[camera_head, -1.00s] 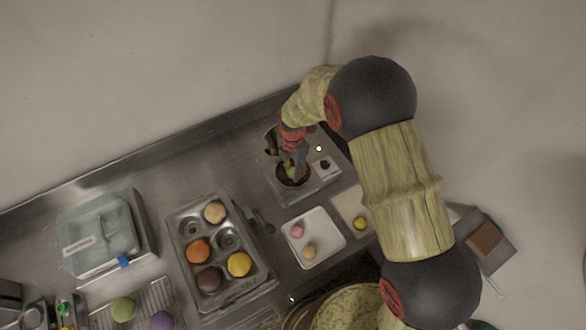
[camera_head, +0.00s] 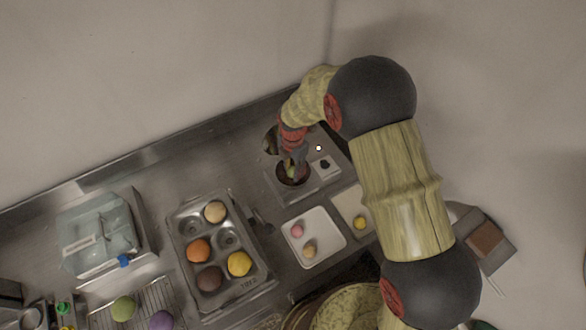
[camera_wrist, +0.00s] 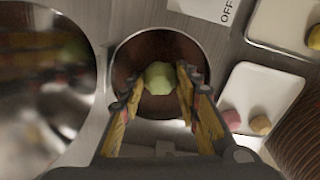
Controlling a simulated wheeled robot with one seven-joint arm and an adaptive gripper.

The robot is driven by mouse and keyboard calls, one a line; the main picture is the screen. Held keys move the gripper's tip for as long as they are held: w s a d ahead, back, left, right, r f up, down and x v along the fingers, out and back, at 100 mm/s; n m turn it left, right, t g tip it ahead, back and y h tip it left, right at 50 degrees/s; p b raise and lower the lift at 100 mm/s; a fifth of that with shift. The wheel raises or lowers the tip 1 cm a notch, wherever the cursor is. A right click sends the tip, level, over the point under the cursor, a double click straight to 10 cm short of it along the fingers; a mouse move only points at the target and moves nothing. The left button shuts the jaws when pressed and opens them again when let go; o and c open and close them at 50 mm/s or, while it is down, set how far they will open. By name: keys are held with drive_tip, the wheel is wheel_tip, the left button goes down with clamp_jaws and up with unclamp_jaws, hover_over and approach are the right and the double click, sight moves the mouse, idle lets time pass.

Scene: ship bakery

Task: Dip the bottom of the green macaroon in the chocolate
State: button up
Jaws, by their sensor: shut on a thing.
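The green macaroon (camera_wrist: 159,77) is between the fingertips of my gripper (camera_wrist: 158,84), which is shut on it. In the wrist view it shows over the round pot of dark brown chocolate (camera_wrist: 128,60). In the head view my gripper (camera_head: 293,164) points down into the chocolate pot (camera_head: 292,183), and the fingers hide the macaroon there. I cannot tell whether the macaroon's bottom touches the chocolate.
A white tray (camera_head: 325,256) with a pink and a tan macaroon stands near the pot. A metal muffin tin (camera_head: 180,232) with several macaroons is to the left. A wire rack (camera_head: 143,300) holds a green and a purple one. A shiny round bowl (camera_wrist: 45,95) adjoins the pot.

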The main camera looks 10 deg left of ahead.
drive_tip(key=shift+r, duration=0.2)
drive_tip(key=shift+r+p, duration=0.9)
drive_tip(key=shift+r, duration=0.7)
drive_tip(key=shift+r+p, duration=1.5)
drive_tip(key=shift+r, duration=1.5)
